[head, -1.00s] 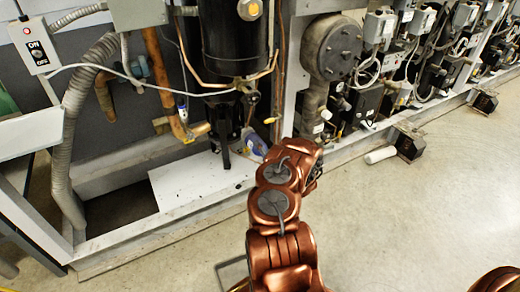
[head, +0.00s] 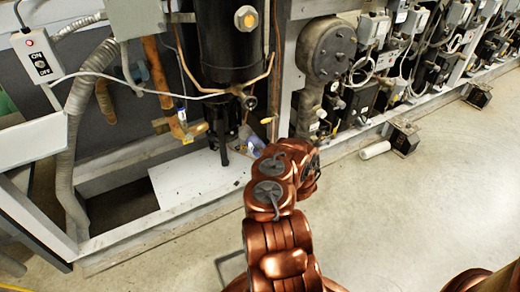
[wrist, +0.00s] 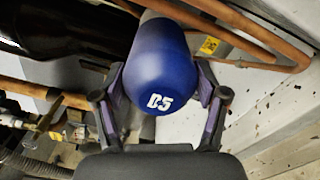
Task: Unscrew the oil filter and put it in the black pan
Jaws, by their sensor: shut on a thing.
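The oil filter (wrist: 165,65) is a blue cylinder with a white "B5" mark on its near end, in the middle of the wrist view. My gripper (wrist: 160,85) is shut on it, with a finger on each side of its body. The filter's far end runs up to a pale part at the top of the view, and I cannot tell whether it is still joined there. In the head view my arm hides the gripper's fingers. I see no black pan in either view.
Copper pipes (wrist: 240,25) run close beside the filter. A black tank (head: 230,45) hangs in the rack above a white board (head: 200,180). A white cylinder (head: 375,150) lies on the floor at the right, by a small dark box (head: 404,138). Open floor lies front right.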

